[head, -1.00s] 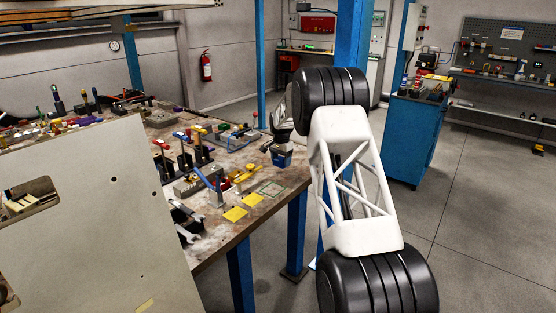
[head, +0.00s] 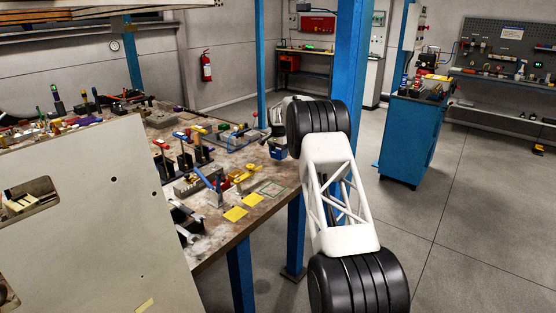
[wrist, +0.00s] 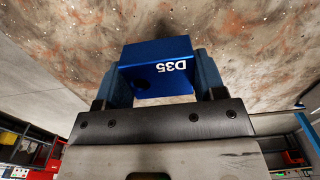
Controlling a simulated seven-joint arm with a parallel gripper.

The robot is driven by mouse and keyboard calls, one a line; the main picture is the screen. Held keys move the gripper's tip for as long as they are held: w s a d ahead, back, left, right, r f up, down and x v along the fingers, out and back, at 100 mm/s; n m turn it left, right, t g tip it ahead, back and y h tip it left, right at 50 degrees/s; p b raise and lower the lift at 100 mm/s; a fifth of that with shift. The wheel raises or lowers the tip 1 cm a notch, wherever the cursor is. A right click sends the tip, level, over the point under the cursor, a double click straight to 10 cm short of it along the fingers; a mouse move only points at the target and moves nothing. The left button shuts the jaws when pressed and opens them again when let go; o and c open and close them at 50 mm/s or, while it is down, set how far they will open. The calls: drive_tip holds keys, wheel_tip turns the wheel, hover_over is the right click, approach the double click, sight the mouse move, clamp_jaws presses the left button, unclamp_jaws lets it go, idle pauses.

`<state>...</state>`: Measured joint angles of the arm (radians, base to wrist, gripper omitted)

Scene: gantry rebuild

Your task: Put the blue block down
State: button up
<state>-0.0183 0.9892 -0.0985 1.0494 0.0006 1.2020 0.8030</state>
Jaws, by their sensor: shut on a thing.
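The blue block (wrist: 157,68), marked "D35", sits between the two fingers of my gripper (wrist: 158,76) in the wrist view. The gripper is shut on it. In the head view the blue block (head: 279,152) shows small at the right edge of the workbench (head: 215,235), below my gripper (head: 277,141), which is partly hidden by my arm. The worn, speckled bench top fills the upper part of the wrist view beyond the block. I cannot tell whether the block touches the bench.
Upright tools (head: 183,150) and a blue fixture (head: 238,137) stand to the left of the block. A pale panel (head: 90,220) blocks the near left. A blue post (head: 350,60) rises behind my arm.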

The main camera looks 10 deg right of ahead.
sight(278, 158)
drive_tip(key=shift+w, duration=0.35)
drive_tip(key=shift+f, duration=0.1)
drive_tip(key=shift+f, duration=1.6)
drive_tip(key=shift+f, duration=0.2)
drive_tip(key=o, duration=1)
drive_tip(key=shift+r, duration=0.1)
wheel_tip(278, 158, up, 12)
drive_tip(key=shift+r, duration=0.1)
